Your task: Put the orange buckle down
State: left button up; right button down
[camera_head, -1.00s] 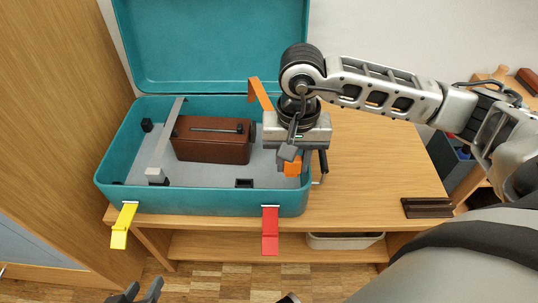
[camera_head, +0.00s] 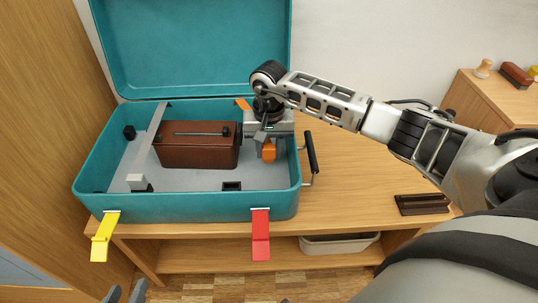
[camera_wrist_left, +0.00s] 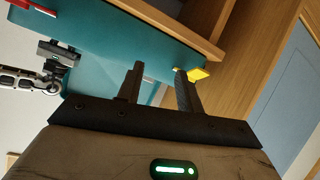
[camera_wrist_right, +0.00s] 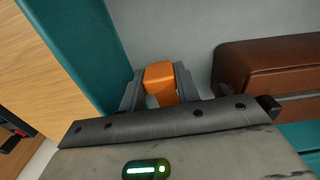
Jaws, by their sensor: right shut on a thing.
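The orange buckle (camera_head: 268,151) is held by my right gripper (camera_head: 262,153) inside the right part of the open teal case (camera_head: 190,207). In the right wrist view the orange buckle (camera_wrist_right: 160,83) sits between the two fingers of the right gripper (camera_wrist_right: 160,88), above the grey case floor. I cannot tell whether it touches the floor. My left gripper (camera_wrist_left: 158,82) has its fingers apart with nothing between them. In the head view only the tips of the left gripper (camera_head: 125,292) show at the bottom edge.
A brown box (camera_head: 198,150) lies in the case, left of the right gripper. A grey strap (camera_head: 154,143) crosses the left part. Yellow (camera_head: 105,236) and red (camera_head: 260,234) latches hang at the front. A dark tray (camera_head: 422,204) lies on the table, right; between is clear.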

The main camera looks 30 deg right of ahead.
aim_at(269, 157)
jog(key=shift+f, duration=0.95)
jog(key=shift+f+b, duration=0.4)
jog(key=shift+b, duration=0.1)
jog(key=shift+f, duration=0.25)
jog(key=c, duration=1)
grip_release()
pick_arm(q)
jog(key=shift+s+d+r+t+h, duration=0.1)
jog(key=shift+d+r+t+h, duration=0.1)
jog(key=shift+r, duration=0.25)
jog(key=shift+d+r+t+h, duration=0.1)
jog(key=shift+d+r+t, duration=0.1)
jog(key=shift+r, duration=0.2)
pick_arm(e)
jog(key=shift+r, duration=0.1)
